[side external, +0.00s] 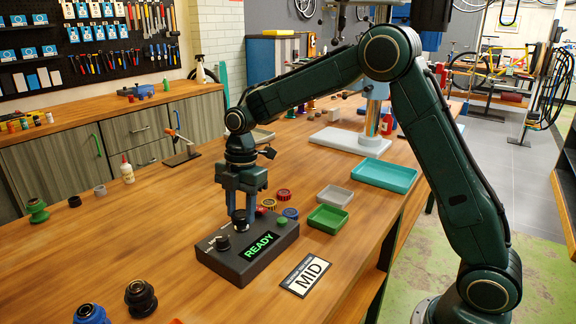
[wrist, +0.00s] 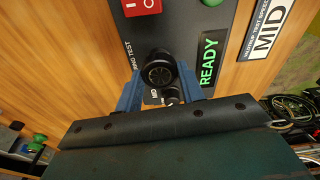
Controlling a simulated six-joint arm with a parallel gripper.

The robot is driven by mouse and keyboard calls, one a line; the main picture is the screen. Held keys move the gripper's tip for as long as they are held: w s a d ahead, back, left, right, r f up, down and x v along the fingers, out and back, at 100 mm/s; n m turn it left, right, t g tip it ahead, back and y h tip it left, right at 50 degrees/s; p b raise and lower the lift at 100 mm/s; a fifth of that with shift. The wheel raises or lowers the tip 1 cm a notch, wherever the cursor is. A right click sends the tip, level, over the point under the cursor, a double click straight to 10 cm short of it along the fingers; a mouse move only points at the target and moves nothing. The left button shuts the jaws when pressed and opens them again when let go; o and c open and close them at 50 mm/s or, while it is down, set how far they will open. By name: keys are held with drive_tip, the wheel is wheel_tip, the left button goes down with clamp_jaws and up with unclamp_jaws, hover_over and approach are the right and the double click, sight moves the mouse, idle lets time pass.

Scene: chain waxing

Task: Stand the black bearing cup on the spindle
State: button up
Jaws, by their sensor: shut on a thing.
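My gripper (side external: 240,212) points down over the dark control box (side external: 228,264) and is shut on a small black round part, which I take for the bearing cup (side external: 240,224). In the wrist view the cup (wrist: 159,70) shows between the two blue-grey fingers, its round end facing the camera, beside the test lettering on the box (wrist: 187,50). The cup looks upright, at or just above the box top. The spindle is not visible; the cup and fingers hide that spot. I cannot tell whether the cup is around the spindle.
A black knob (side external: 222,242) stands close by on the box, beside a lit READY display (side external: 261,246). A MID card (side external: 304,275) lies to the right. The bench to the left is mostly clear.

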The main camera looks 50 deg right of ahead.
drive_tip(key=o, duration=1)
drive_tip(key=shift+c, duration=0.2)
drive_tip(key=shift+r, duration=0.1)
wheel_tip(320, 180, up, 12)
drive_tip(key=d, duration=0.1)
drive_tip(key=shift+d, duration=0.2)
drive_tip(key=shift+r, duration=0.1)
